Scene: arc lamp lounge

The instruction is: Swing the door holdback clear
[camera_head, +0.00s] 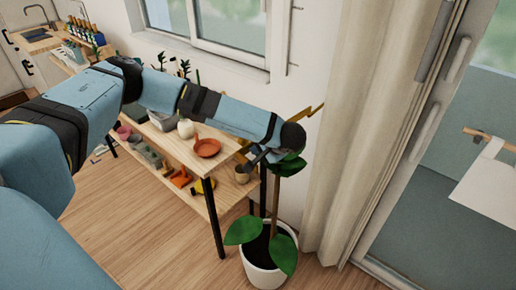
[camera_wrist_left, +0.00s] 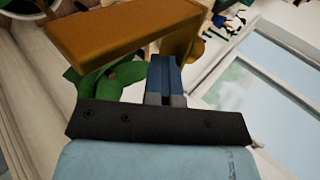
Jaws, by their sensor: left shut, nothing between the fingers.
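The door holdback is a brass-coloured angled bar (camera_head: 305,117) on the wall beside the curtain in the head view, just behind my left wrist. In the left wrist view the brass bar (camera_wrist_left: 125,32) is large and close, crossing the upper left just beyond my fingertips. My left gripper (camera_head: 262,157) is low beside the wall above the potted plant, partly hidden by my wrist and leaves. Its fingers (camera_wrist_left: 164,62) are shut with nothing between them. I cannot tell whether they touch the bar. My right gripper is not in view.
A potted plant (camera_head: 268,262) stands under my left gripper, its leaves near the fingers. A cream curtain (camera_head: 362,130) hangs right of the holdback, beside a glass door (camera_head: 430,190). A wooden shelf (camera_head: 200,190) with pots and tools stands left. Floor in front is clear.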

